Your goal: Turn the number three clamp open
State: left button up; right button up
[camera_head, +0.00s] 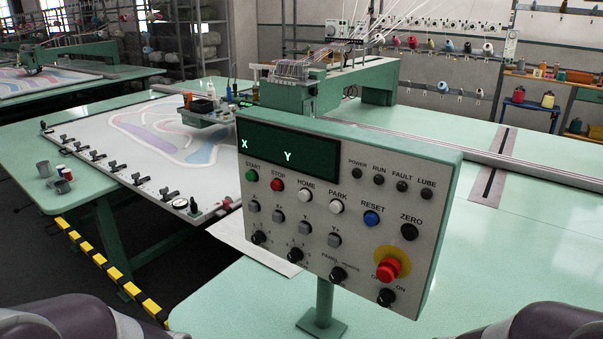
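A row of several small black clamps runs along the near left edge of the white tufting frame (110,137). One clamp (97,156) is near the middle of the row, and another clamp (166,194) is near its right end. No numbers are readable on them, so I cannot tell which is number three. They are too small to tell open from closed. Parts of my arms show at the bottom left and bottom right corners. Neither gripper is in view, and both are well short of the clamps.
A control panel (345,230) with buttons, knobs and a red stop button (387,271) stands on a post in front. Small cups (62,186) sit on the green table left of the clamps. A yellow-black striped edge (98,260) runs below. The green table at right is mostly clear.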

aim_at(112, 164)
jog(key=u, duration=1.55)
jog(key=i+u, duration=0.3)
jog(key=i, duration=2.6)
jog(key=i+j+z, duration=0.1)
jog(key=i+z, duration=0.2)
jog(key=i, duration=0.35)
jog(key=i+j+z, duration=0.25)
jog(key=i, duration=0.45)
jog(key=i+j+z, duration=0.3)
jog(key=i, duration=0.3)
jog(key=i+j+z, duration=0.25)
jog(key=i+j, duration=0.35)
